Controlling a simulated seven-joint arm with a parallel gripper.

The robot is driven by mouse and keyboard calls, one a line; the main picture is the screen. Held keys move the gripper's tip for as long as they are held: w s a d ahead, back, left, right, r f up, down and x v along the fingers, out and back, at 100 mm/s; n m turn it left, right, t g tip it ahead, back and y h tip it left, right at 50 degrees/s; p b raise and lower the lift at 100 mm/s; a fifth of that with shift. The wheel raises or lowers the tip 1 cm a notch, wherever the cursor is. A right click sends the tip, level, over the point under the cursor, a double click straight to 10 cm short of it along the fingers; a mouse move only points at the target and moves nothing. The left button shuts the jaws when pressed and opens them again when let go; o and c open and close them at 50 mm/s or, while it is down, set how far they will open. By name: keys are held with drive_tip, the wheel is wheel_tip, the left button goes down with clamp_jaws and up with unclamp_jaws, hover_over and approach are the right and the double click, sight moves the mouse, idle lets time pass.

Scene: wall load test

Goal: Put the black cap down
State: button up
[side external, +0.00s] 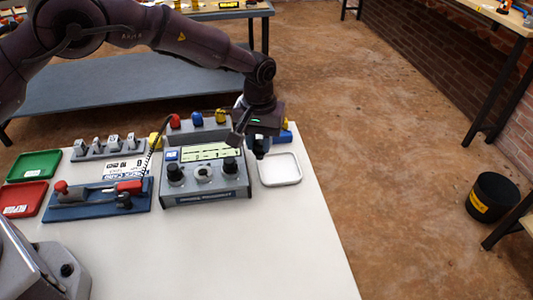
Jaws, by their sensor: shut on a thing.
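My gripper (259,145) points down at the back right of the white table, just behind the white tray (292,181). It is shut on a small dark thing, which I take to be the black cap (260,154). The cap is above or beside the tray's back left corner; its height over the surface cannot be told. The fingertips are small and dark and blend with the cap.
A grey tester box with knobs (204,179) stands left of the tray. Behind it a grey rack (190,136) bears red, blue and yellow caps. A blue fixture (97,206), red tray (24,202) and green tray (35,165) lie left. The table's front right is clear.

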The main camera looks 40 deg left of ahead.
drive_tip(key=shift+w+d+f, duration=0.25)
drive_tip(key=shift+w+f, duration=0.6)
drive_tip(key=shift+f, duration=1.8)
drive_tip(key=shift+f, duration=0.1)
drive_tip(key=o, duration=0.9)
wheel_tip(320, 180, up, 12)
drive_tip(key=shift+w+r, duration=0.1)
drive_tip(key=shift+r, duration=0.05)
